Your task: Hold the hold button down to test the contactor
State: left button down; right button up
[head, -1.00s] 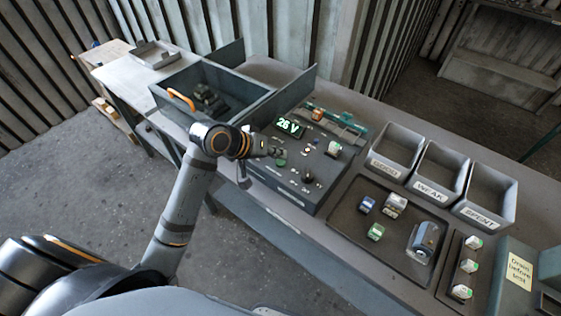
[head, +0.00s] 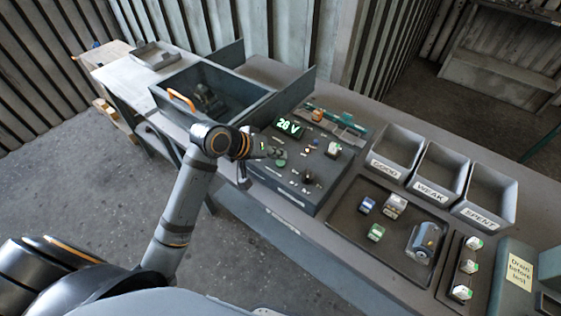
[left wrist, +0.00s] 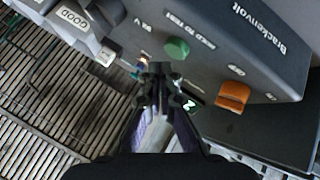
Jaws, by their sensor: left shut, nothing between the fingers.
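The grey test console (head: 290,200) sits on the bench with a lit green voltage display (head: 289,126). A round green button (head: 281,163) is on its top near my left gripper (head: 272,152). In the left wrist view the green button (left wrist: 177,47) stands beside printed lettering that seems to read "hold to test". My left gripper (left wrist: 160,75) is shut and empty, with its fingertips over the console and apart from the button in that picture. I cannot tell its height above the panel. My right gripper is out of view.
An orange switch (left wrist: 232,96) is near the green button. A black knob (head: 308,177) stands on the console. Bins marked good (head: 390,165), weak (head: 432,188) and spent (head: 482,212) stand to the right. A dark tray (head: 345,222) holds several parts. A grey open box (head: 180,105) is behind my arm.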

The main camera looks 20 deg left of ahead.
aim_at(278, 163)
pick_arm(q)
jog(key=shift+f, duration=0.1)
jog(key=shift+f, duration=0.3)
jog(key=shift+f, duration=0.45)
dwell(0.5)
dwell(2.0)
jog(key=shift+r+p, duration=0.85)
jog(key=shift+p, duration=0.45)
jog(key=shift+r, duration=0.1)
notch_tip(278, 163, up, 5)
jog(key=p, duration=0.6)
